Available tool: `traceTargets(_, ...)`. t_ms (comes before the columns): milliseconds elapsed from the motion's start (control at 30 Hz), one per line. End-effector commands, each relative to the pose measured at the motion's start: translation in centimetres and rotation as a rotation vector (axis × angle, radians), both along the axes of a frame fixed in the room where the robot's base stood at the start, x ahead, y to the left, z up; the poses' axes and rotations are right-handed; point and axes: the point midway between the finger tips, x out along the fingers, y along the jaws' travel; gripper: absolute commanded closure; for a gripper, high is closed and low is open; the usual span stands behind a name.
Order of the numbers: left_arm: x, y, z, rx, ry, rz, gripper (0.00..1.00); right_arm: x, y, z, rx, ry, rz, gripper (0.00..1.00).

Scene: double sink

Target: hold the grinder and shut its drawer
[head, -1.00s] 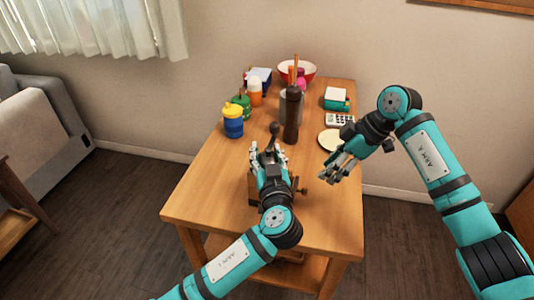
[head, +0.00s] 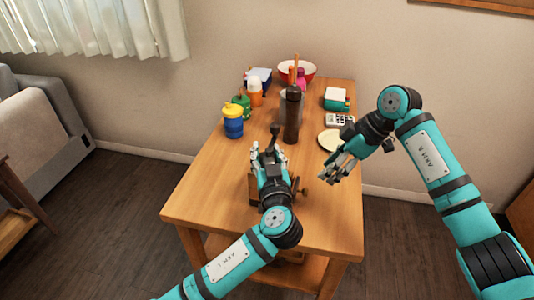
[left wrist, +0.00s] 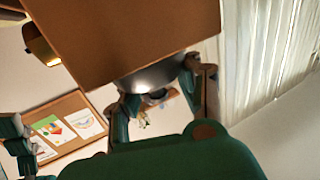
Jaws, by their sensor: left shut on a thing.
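The grinder (head: 254,190) is a brown wooden box on the table, mostly hidden under my left gripper and wrist. A dark crank with a round knob (head: 275,130) rises just beyond the fingers. A small brown drawer knob (head: 304,190) sticks out on the right side; how far the drawer stands out is hidden. My left gripper (head: 270,156) is shut on the grinder. In the left wrist view, the brown box (left wrist: 140,40) and a shiny metal dome (left wrist: 155,76) sit at the fingers. My right gripper (head: 337,165) is open and empty, over the table's right edge.
A dark brown tall mill (head: 291,115) stands beyond the grinder. A blue-yellow cup (head: 233,121), a cream plate (head: 329,139), a calculator (head: 340,120) and a red-white bowl (head: 297,72) stand further back. The front of the wooden table (head: 205,200) is clear.

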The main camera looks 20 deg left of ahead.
Motion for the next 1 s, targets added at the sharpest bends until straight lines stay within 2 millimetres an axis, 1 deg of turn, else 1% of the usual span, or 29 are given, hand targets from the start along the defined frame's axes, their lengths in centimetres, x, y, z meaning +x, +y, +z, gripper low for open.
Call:
traceTargets(33,0.0,-0.1,-0.3,-0.003,0.006,-0.002,1.00,0.0,0.0,0.0,0.001,0.000,0.000,0.67)
traceTargets(167,-0.1,-0.1,-0.4,-0.003,0.007,-0.002,1.00,-0.6,0.1,-0.7,0.038,0.019,0.009,0.84)
traceTargets(267,-0.1,-0.1,-0.4,-0.003,0.007,-0.002,1.00,-2.0,0.6,-1.9,0.138,0.060,0.027,0.97)
traceTargets(300,-0.1,-0.1,-0.4,-0.003,0.007,-0.002,1.00,-2.8,0.8,-2.4,0.197,0.084,0.034,1.00)
traceTargets(433,-0.1,-0.1,-0.4,-0.003,0.008,-0.002,1.00,-6.0,1.5,-3.6,0.439,0.180,0.038,1.00)
traceTargets(500,-0.1,-0.1,-0.4,-0.003,0.008,-0.002,1.00,-7.7,1.5,-3.7,0.581,0.236,0.019,1.00)
traceTargets(567,-0.1,-0.1,-0.4,-0.003,0.008,-0.002,1.00,-9.0,1.3,-3.5,0.699,0.283,-0.008,1.00)
traceTargets(700,-0.1,-0.1,-0.5,-0.004,0.009,-0.002,1.00,-11.2,-0.1,-2.9,0.955,0.398,-0.117,1.00)
traceTargets(767,-0.1,-0.1,-0.5,-0.004,0.009,-0.002,1.00,-11.9,-1.0,-2.6,1.055,0.449,-0.183,1.00)
traceTargets(900,-0.1,-0.1,-0.5,-0.004,0.010,-0.002,1.00,-12.7,-3.9,-2.3,1.261,0.572,-0.373,1.00)
traceTargets(1000,-0.1,-0.1,-0.5,-0.004,0.010,-0.002,1.00,-13.0,-6.3,-2.9,1.377,0.667,-0.541,1.00)
